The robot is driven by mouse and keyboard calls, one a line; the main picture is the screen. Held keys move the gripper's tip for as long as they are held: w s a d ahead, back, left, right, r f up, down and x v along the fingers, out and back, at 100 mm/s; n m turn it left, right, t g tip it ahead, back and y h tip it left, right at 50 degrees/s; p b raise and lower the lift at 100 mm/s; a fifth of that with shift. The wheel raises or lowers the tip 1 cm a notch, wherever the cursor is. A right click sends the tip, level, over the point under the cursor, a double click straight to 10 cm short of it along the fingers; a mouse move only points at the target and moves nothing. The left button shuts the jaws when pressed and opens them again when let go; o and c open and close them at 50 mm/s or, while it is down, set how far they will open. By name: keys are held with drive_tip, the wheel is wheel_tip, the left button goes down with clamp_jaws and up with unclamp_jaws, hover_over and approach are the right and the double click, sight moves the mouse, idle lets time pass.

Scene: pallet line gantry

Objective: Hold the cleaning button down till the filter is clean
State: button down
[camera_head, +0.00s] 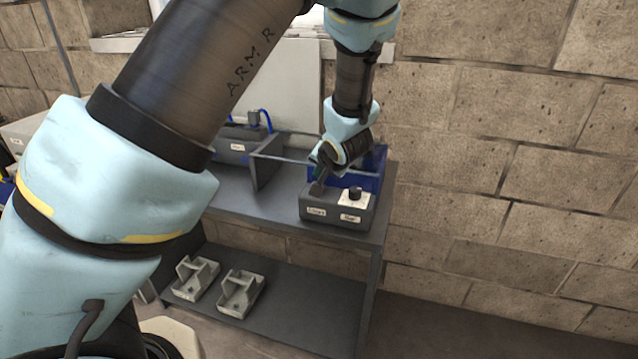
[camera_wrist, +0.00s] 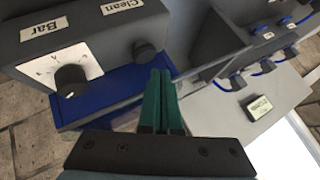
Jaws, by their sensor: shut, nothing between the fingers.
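A dark grey control box (camera_head: 337,219) stands on the bench, with labels that read "Clean" and "Bar" in the wrist view. The black cleaning button (camera_wrist: 147,52) sits beside the "Clean" label. A black knob on a white dial (camera_wrist: 72,80) sits beside the "Bar" label; it also shows in the head view (camera_head: 355,192). My gripper (camera_wrist: 160,72) is shut and empty, its green fingers close together with the tips close to the cleaning button. In the head view my gripper (camera_head: 318,186) is over the box's left part. I cannot tell whether the tips touch the button. I cannot make out the filter.
A blue bin (camera_head: 372,168) is right behind the control box. A grey unit with blue hoses (camera_head: 236,143) stands farther left, past an upright grey plate (camera_head: 266,163). Two metal brackets (camera_head: 240,293) lie on the lower shelf. A block wall is behind.

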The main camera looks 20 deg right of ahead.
drive_tip(key=shift+r+p, duration=2.35)
drive_tip(key=shift+p, duration=0.25)
drive_tip(key=shift+f, duration=0.1)
drive_tip(key=shift+w+a, duration=0.15)
drive_tip(key=shift+a, duration=0.1)
drive_tip(key=a+r+n+g+b, duration=0.2)
drive_tip(key=a+n+g, duration=0.25)
drive_tip(key=a, duration=1.15)
drive_tip(key=s+a+r+n+g, duration=0.1)
drive_tip(key=s+a, duration=0.2)
drive_tip(key=a, duration=0.3)
drive_tip(key=s+a+r+n+g+b, duration=0.1)
drive_tip(key=s+a+n, duration=0.1)
drive_tip(key=a, duration=0.5)
drive_tip(key=s+a+n+g+y, duration=0.1)
drive_tip(key=s+a, duration=0.4)
drive_tip(key=a, duration=0.1)
drive_tip(key=shift+a+r+n, duration=0.35)
drive_tip(key=shift+a+r, duration=0.05)
